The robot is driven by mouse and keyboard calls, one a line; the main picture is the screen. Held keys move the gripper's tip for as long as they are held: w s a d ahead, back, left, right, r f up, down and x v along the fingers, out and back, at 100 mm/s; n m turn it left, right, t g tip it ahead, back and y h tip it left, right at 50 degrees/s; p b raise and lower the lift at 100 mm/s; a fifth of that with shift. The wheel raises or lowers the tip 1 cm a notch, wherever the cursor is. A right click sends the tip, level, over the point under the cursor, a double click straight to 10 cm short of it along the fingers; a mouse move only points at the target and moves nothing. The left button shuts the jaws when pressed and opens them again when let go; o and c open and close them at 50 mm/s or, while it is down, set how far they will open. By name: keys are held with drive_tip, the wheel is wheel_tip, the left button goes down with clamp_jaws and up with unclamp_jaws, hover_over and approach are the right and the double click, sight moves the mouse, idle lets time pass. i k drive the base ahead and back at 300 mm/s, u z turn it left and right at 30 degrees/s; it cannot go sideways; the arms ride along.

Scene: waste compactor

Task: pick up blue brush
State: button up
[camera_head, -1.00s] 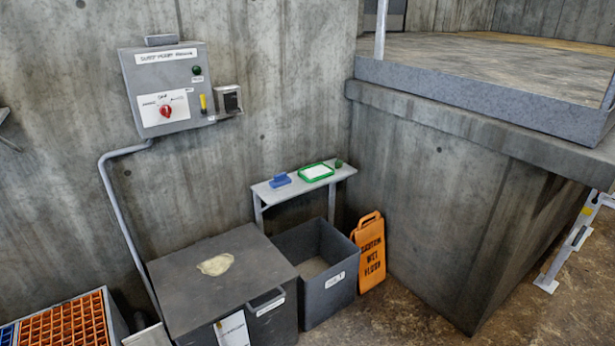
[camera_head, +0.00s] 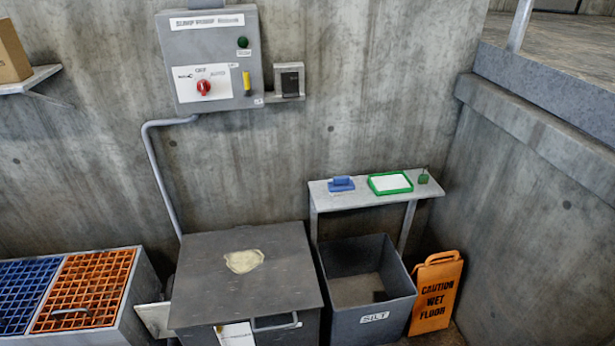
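The blue brush (camera_head: 341,184) lies on the left part of a narrow grey shelf (camera_head: 350,201) against the concrete wall. It looks like a small block with a raised handle. A green-rimmed white tray (camera_head: 390,183) lies to its right, with a small gap between them. My gripper is not in view, and nothing touches the brush.
A grey bin labelled SILT (camera_head: 375,306) stands below the shelf, beside a lidded grey box (camera_head: 245,270). An orange wet floor sign (camera_head: 436,292) leans at right. A small green object (camera_head: 423,177) sits at the shelf's right end. Blue and orange grates (camera_head: 85,290) are at left.

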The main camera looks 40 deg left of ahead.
sight(341, 186)
drive_tip(key=u, duration=0.8)
drive_tip(key=i, duration=0.75)
drive_tip(key=u, duration=0.9)
